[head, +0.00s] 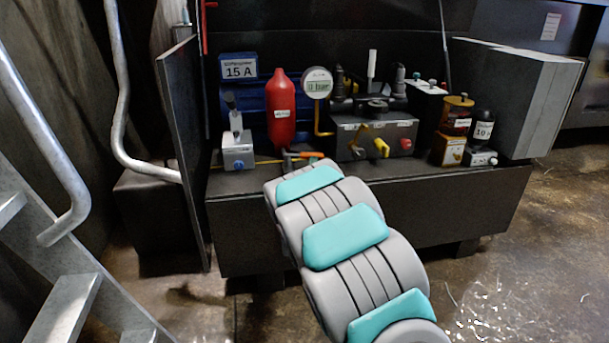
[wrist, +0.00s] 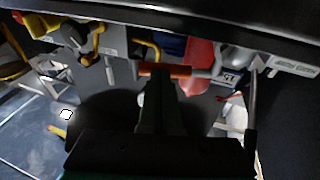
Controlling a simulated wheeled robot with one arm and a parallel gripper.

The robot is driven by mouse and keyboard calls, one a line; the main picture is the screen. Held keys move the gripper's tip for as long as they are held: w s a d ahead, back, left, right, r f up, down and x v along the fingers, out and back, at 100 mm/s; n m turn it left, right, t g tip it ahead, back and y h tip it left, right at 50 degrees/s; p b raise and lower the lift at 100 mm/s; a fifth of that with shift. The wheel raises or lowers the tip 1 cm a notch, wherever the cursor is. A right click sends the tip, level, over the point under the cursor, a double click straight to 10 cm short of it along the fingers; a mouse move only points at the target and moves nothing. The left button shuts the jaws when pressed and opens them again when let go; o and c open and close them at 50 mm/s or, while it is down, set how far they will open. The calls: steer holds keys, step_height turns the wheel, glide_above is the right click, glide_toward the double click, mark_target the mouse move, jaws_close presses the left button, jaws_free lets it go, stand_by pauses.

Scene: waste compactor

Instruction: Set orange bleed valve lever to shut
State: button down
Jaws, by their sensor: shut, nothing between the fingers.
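The orange bleed valve lever (head: 308,155) shows at the front edge of the bench, just beyond the end of my arm, right of the small grey valve block's pipe. In the wrist view the orange lever (wrist: 166,71) lies roughly level across the picture, with a grey fitting at its right end. My gripper (wrist: 160,84) is shut and empty, and its dark fingertips overlap the lever's near side in that view. I cannot tell whether they touch it. In the head view my arm hides most of the gripper.
A red bottle (head: 281,110) stands behind the lever. A round gauge (head: 318,83) and a dark valve box (head: 372,138) with yellow and red knobs are to the right. A grey block with a black lever (head: 238,151) is to the left. A dark panel (head: 186,130) bounds the left side.

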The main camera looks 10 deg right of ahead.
steer(key=shift+w+d, duration=0.2)
steer(key=shift+d, duration=0.05)
steer(key=shift+w+d+f, duration=0.1)
steer(key=shift+w+d, duration=0.3)
steer(key=shift+w, duration=0.35)
steer(key=shift+d, duration=0.1)
